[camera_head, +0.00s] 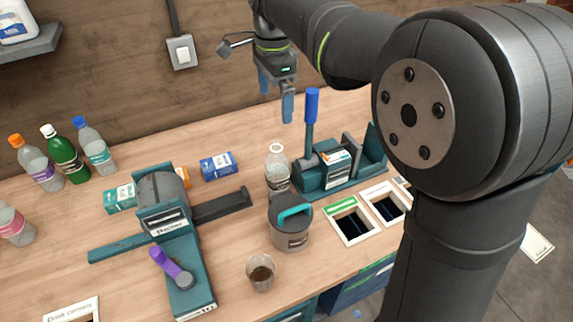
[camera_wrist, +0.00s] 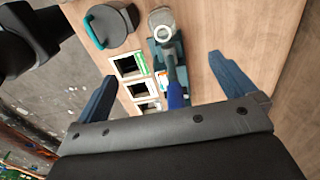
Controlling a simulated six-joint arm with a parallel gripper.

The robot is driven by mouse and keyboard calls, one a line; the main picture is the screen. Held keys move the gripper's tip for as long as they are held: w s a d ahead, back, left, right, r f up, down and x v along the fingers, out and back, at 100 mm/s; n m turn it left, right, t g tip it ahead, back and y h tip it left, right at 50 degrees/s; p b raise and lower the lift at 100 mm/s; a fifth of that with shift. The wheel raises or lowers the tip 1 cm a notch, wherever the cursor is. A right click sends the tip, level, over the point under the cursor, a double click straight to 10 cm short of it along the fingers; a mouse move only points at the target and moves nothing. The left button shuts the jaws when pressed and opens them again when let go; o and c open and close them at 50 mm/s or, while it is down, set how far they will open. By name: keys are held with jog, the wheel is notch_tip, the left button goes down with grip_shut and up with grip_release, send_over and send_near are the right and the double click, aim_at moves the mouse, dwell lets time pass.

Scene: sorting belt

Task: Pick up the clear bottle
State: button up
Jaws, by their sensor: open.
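The clear bottle (camera_head: 277,169) stands upright on the wooden bench in the head view, between the grey canister and the teal press. In the wrist view, the round top of what looks like the same bottle (camera_wrist: 162,27) shows at the top, beyond the fingers. My gripper (camera_head: 275,101) hangs above and behind the bench items, higher than the bottle and apart from it. Its two blue fingers are spread wide with nothing between them, as the wrist view (camera_wrist: 165,90) also shows.
The teal press with a blue-handled lever (camera_head: 311,106) stands right of the bottle. A grey canister (camera_head: 290,228) with a teal handle is in front. A roller device (camera_head: 163,204) and a blue box (camera_head: 218,166) are left. Framed openings (camera_head: 351,220) lie right. Capped bottles (camera_head: 64,158) stand far left.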

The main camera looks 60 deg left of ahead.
aim_at(277, 142)
jog(key=shift+r, duration=0.2)
jog(key=c, duration=0.6)
jog(key=f+n, duration=0.3)
jog(key=n, duration=0.4)
jog(key=f+n, duration=0.4)
jog(key=n, duration=0.3)
jog(key=f+n, duration=0.4)
jog(key=n, duration=0.3)
jog(key=shift+w+a+n, duration=0.25)
jog(key=shift+a+n, duration=0.05)
jog(key=shift+s+d+f, duration=0.1)
jog(key=shift+f, duration=1.35)
jog(key=shift+d+f, duration=0.1)
jog(key=shift+f, duration=1.3)
